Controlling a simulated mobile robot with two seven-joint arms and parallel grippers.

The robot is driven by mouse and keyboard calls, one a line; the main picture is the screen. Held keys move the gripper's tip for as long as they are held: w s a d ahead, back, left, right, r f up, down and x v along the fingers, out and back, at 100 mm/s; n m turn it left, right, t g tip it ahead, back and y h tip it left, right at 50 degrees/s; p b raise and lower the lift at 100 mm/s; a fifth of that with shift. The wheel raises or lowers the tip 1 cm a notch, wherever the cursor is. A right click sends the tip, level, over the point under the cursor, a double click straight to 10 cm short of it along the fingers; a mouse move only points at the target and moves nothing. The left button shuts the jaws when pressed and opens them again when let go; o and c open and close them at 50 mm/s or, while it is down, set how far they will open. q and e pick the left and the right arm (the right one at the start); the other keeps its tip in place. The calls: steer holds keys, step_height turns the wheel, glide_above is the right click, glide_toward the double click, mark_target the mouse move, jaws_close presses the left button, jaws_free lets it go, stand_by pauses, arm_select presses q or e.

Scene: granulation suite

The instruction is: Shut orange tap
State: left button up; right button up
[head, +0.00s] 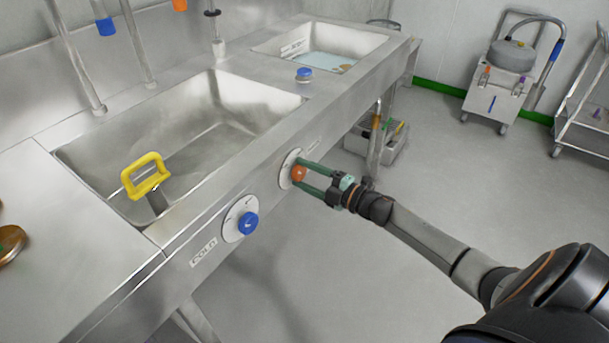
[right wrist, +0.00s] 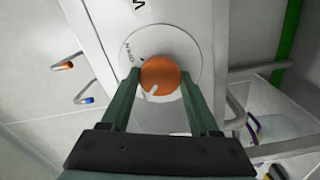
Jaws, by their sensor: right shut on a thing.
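The orange tap (head: 298,173) is a round knob on a white dial plate (head: 286,168) on the front panel of the steel sink unit. My right gripper (head: 304,173) reaches it from the right, and its green fingers are shut on the knob. In the right wrist view the orange tap (right wrist: 160,76) sits between the two fingertips (right wrist: 160,84), with a white mark on its lower part. The dial's markings are too small to read surely. My left gripper is not in view.
A blue tap (head: 248,222) marked COLD is to the left on the same panel. A yellow-handled tool (head: 146,175) stands in the large basin (head: 215,120). A blue-capped item (head: 304,74) is on the ledge. A grey crate (head: 378,145) sits below the sink; the floor in front is clear.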

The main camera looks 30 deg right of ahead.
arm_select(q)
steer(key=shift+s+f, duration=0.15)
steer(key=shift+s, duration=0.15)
arm_select(e)
steer(key=o, duration=1.4)
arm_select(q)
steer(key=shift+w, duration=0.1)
arm_select(e)
steer(key=shift+s, duration=0.1)
steer(key=shift+s+d, duration=0.15)
steer(key=shift+s, duration=0.15)
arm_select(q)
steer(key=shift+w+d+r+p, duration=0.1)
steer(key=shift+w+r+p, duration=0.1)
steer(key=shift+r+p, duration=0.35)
arm_select(e)
steer(key=v, duration=1.1)
steer(key=shift+s+d, duration=0.1)
steer(key=shift+s, duration=0.25)
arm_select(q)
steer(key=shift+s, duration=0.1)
